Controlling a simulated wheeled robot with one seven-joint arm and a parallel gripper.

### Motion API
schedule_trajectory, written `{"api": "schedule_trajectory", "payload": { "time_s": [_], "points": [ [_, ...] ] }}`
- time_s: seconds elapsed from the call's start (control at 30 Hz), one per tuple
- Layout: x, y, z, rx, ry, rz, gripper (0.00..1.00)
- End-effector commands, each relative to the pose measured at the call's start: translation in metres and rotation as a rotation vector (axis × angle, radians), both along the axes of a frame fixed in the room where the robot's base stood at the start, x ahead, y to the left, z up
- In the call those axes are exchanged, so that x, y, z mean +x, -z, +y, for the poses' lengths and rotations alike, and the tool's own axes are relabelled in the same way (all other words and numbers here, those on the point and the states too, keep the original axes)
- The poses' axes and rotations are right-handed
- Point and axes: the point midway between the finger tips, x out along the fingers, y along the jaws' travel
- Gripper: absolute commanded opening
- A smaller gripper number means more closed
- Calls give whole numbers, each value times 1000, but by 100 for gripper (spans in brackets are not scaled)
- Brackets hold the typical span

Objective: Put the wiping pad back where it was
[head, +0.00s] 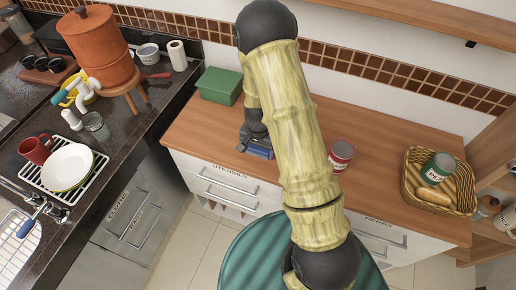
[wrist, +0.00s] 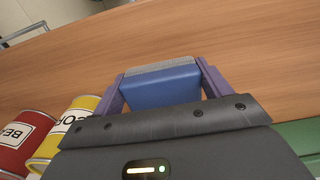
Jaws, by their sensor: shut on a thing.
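The wiping pad (wrist: 161,86) is blue with a grey strip along its far edge. My gripper (wrist: 160,84) is shut on it, with one purple finger at each side. In the head view my gripper (head: 258,148) is over the front part of the wooden counter, left of the middle, and a bit of the blue pad (head: 259,154) shows beneath it. I cannot tell whether the pad touches the counter. My own arm hides part of the counter right of the gripper.
The wooden counter (head: 405,135) carries a green box (head: 220,85) at the back left, a red can (head: 341,155), and a basket (head: 438,205) with a green can and bread. A yellow can (wrist: 70,130) stands beside the red can (wrist: 20,140). A green round surface (head: 250,255) is in front.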

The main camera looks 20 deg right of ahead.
Motion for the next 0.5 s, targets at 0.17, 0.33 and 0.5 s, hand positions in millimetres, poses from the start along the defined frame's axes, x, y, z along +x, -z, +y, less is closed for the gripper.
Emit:
{"api": "schedule_trajectory", "payload": {
  "time_s": [0.17, 0.33, 0.5],
  "points": [
    [0, 0, 0, 0, 0, -1, 56],
    [0, 2, 0, 0, 0, -1, 87],
    [0, 2, 0, 0, 0, -1, 99]
  ]
}}
